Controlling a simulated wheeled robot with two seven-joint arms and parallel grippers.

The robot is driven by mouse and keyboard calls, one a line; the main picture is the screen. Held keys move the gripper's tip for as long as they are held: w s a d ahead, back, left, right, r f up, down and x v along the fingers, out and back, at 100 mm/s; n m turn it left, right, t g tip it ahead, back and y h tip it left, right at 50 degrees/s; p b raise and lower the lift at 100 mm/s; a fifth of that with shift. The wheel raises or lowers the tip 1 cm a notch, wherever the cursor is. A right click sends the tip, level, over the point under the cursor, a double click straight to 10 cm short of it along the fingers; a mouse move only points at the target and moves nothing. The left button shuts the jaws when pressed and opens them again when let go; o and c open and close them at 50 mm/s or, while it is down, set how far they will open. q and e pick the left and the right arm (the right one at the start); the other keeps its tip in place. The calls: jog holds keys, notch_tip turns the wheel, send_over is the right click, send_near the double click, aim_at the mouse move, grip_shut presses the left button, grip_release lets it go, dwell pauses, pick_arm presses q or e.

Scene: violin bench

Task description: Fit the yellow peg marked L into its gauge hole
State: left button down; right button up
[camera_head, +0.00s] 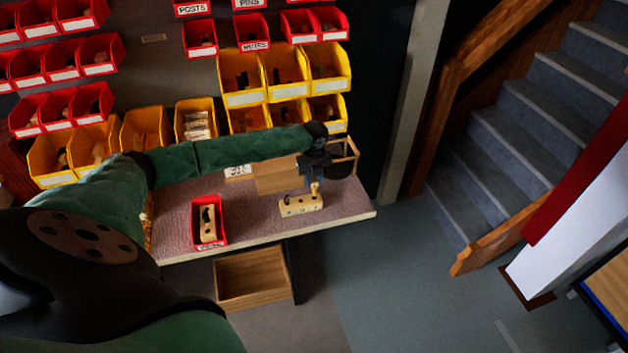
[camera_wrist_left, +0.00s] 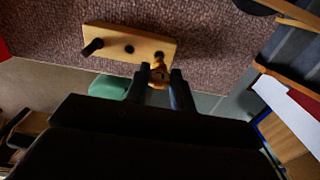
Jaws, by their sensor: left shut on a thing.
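The wooden gauge block (camera_head: 301,206) lies on the bench near its right front edge. In the left wrist view, the block (camera_wrist_left: 144,45) has a dark peg (camera_wrist_left: 93,46) standing at its left end, a dark hole in the middle and another near its right end. My left gripper (camera_head: 314,184) points down over the block's right end, shut on the yellow peg (camera_head: 315,188). In the left wrist view, the peg (camera_wrist_left: 158,73) sits between the fingertips beside the right hole. I cannot tell whether its lower end is in the hole. Its letter is not readable. My right gripper is out of view.
A red bin (camera_head: 222,228) holding a pale block stands left on the bench. A wooden box (camera_head: 278,174) and a dark basket (camera_head: 343,158) lie behind the gauge block. Yellow bins (camera_head: 243,97) line the back. An open drawer (camera_head: 250,280) is below.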

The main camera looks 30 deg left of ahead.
aim_at(314, 188)
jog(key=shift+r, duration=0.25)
pick_arm(q)
jog(key=shift+s+f+b, duration=0.1)
jog(key=shift+f+b, duration=0.45)
jog(key=shift+f, duration=1.7)
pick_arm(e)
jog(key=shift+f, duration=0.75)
pick_arm(q)
jog(key=c, duration=1.1)
grip_release()
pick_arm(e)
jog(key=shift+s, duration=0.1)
pick_arm(q)
jog(key=shift+r+b, duration=0.3)
notch_tip(314, 188, up, 6)
jog(key=shift+f+b, duration=0.15)
jog(key=shift+b, duration=1.05)
jog(key=shift+r, duration=0.75)
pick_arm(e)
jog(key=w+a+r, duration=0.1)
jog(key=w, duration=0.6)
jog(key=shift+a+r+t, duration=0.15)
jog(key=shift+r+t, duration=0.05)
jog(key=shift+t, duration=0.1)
